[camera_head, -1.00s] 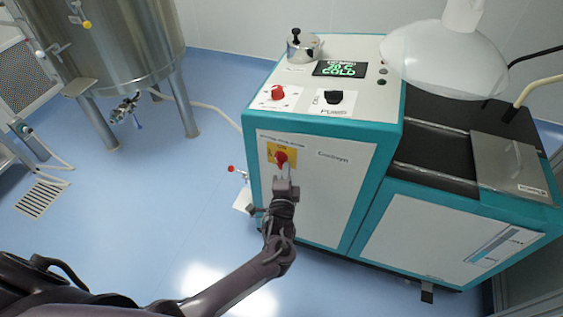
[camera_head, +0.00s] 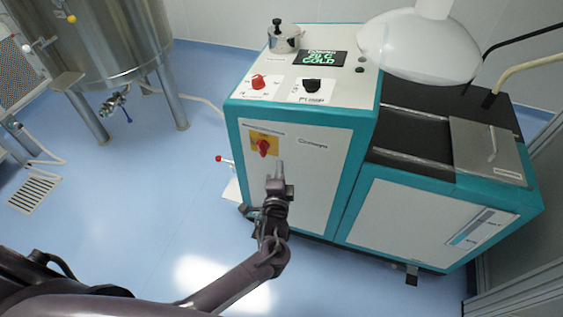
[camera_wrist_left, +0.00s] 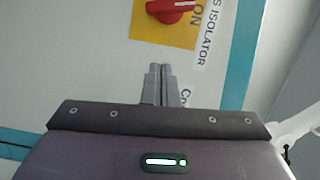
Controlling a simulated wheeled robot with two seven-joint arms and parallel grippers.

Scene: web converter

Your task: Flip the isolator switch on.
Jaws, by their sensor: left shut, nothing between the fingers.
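The isolator switch is a red rotary knob (camera_head: 263,147) on a yellow plate (camera_head: 256,137), on the upper front panel of the teal and white machine. My left gripper (camera_head: 277,165) is shut and empty, just below and right of the knob and apart from it in the head view. In the left wrist view the red knob (camera_wrist_left: 172,10) is cut by the top edge, with its yellow plate (camera_wrist_left: 150,32) and the word ON beside it. The shut fingers (camera_wrist_left: 160,72) point toward the plate without overlapping the knob. My right gripper is not in view.
On the machine's top are another red knob (camera_head: 259,82), a black pump knob (camera_head: 312,86), a display reading COLD (camera_head: 320,58) and a metal pot (camera_head: 284,38). A red-tipped lever (camera_head: 219,159) sticks out at the machine's left side. A steel tank (camera_head: 100,40) stands back left.

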